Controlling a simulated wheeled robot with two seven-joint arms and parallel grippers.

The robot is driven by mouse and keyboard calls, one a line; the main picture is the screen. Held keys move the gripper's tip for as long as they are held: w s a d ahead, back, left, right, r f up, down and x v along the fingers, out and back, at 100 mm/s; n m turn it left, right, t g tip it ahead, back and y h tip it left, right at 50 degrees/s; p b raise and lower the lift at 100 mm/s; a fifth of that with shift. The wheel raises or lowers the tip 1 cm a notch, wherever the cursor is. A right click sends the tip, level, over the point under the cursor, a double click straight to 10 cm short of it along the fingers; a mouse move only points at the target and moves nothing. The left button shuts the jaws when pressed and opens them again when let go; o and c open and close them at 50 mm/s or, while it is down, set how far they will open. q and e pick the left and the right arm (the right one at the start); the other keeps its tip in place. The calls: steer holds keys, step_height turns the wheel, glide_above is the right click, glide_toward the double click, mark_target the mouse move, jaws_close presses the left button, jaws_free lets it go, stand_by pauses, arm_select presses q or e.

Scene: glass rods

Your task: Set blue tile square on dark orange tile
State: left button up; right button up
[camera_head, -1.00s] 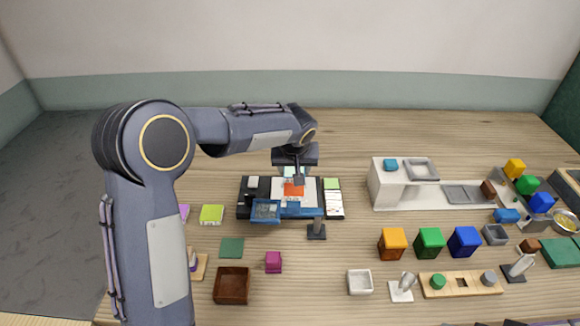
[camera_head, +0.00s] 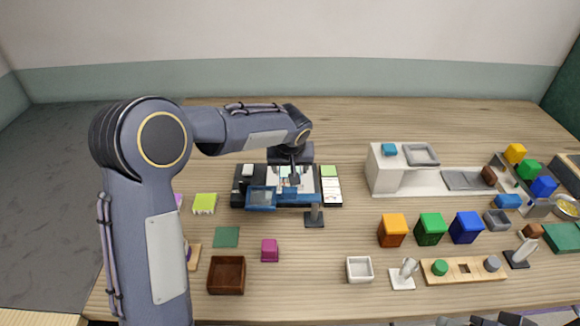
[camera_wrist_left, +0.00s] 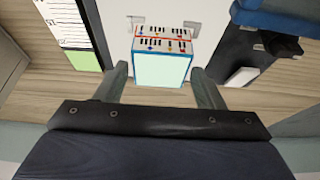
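My left gripper (camera_head: 291,172) is over the black-and-white device near the table's middle. In the left wrist view the gripper (camera_wrist_left: 160,72) is open, its two fingers on either side of a small block. This block (camera_wrist_left: 162,68) has a pale teal face, blue edges, a thin red-orange line across its side and small dark marks. A small gap shows beside each finger. I cannot tell from these views which layers are the blue tile and the dark orange tile. No orange tile face shows on the device in the head view.
The device (camera_head: 240,198) has a blue arm (camera_head: 262,198) across its front and a white card (camera_head: 331,190) at its right. A dark stand (camera_head: 314,216) is close in front. Coloured boxes, including an orange one (camera_head: 393,230), stand at right. Bare wood lies behind the device.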

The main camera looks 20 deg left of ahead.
arm_select(q)
steer(key=shift+o, duration=1.4)
steer(key=a+v, duration=0.1)
steer(key=v, duration=0.7)
steer(key=shift+h, duration=0.7)
steer(key=s+a, duration=0.1)
steer(key=s, duration=0.2)
steer(key=s+a+r, duration=0.1)
steer(key=s, duration=0.1)
steer(key=s+a+r, duration=0.1)
steer(key=s+a, duration=0.1)
steer(key=s, duration=0.1)
steer(key=shift+s+r+b, duration=0.1)
steer(key=shift+s+b, duration=0.2)
steer(key=s+f+h, duration=0.1)
steer(key=s+f, duration=0.1)
steer(key=s, duration=1)
steer(key=s+f+m+t+h, duration=0.1)
steer(key=s+f+h, duration=0.1)
steer(key=s, duration=0.9)
steer(key=shift+s+d+m+h, duration=0.2)
steer(key=shift+s+m+h, duration=0.1)
steer(key=shift+s, duration=0.05)
